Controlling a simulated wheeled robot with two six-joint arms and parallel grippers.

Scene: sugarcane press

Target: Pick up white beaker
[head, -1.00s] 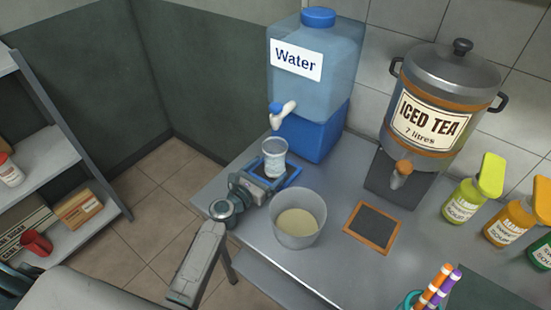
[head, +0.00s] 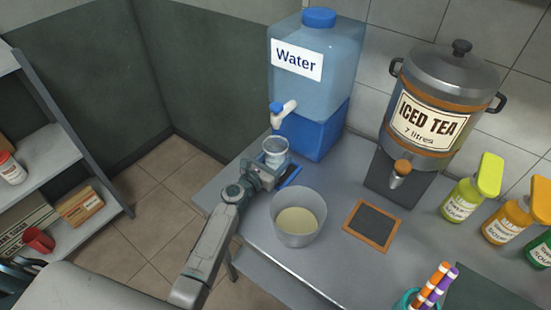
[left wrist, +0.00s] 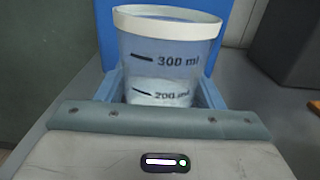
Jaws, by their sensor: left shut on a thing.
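The white beaker (head: 276,146) is a clear cup with a white rim, near the water dispenser's tap. In the left wrist view the beaker (left wrist: 165,62) shows "300 ml" and "200 ml" marks and pale contents around the lower mark. My left gripper (head: 268,170) is shut on the beaker, with a finger on each side of it in the left wrist view. The beaker looks upright and slightly above the blue-framed pad (head: 291,178); its base is hidden by the gripper. My right gripper is not in view.
The blue water dispenser (head: 316,85) stands just behind the beaker. A larger container of pale contents (head: 298,232) stands in front, close to my left arm. An iced tea urn (head: 436,95), a wood-framed dark pad (head: 373,225) and several bottles are to the right.

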